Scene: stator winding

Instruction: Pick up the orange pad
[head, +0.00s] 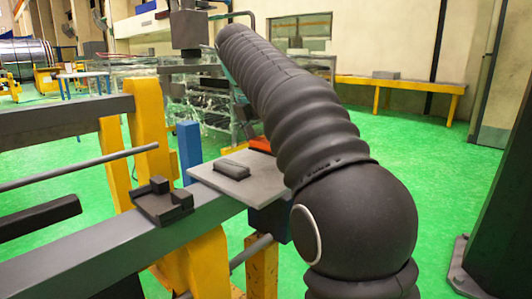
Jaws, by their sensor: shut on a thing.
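The orange pad (260,145) shows as a small bright piece just beyond the far right edge of the grey plate. My arm's thick black ribbed sleeve covers its right side. A small dark part of my gripper (244,118) shows beside the sleeve, just above the pad. The gripper is shut on the pad. The fingertips and the exact contact are hidden behind my arm, and I cannot tell whether the pad is clear of its support.
A flat grey plate (262,187) with a dark block (231,169) sits on the grey beam (120,245). A dark bracket (162,203) is to its left. Yellow posts (150,130) and a blue post (189,150) stand close by.

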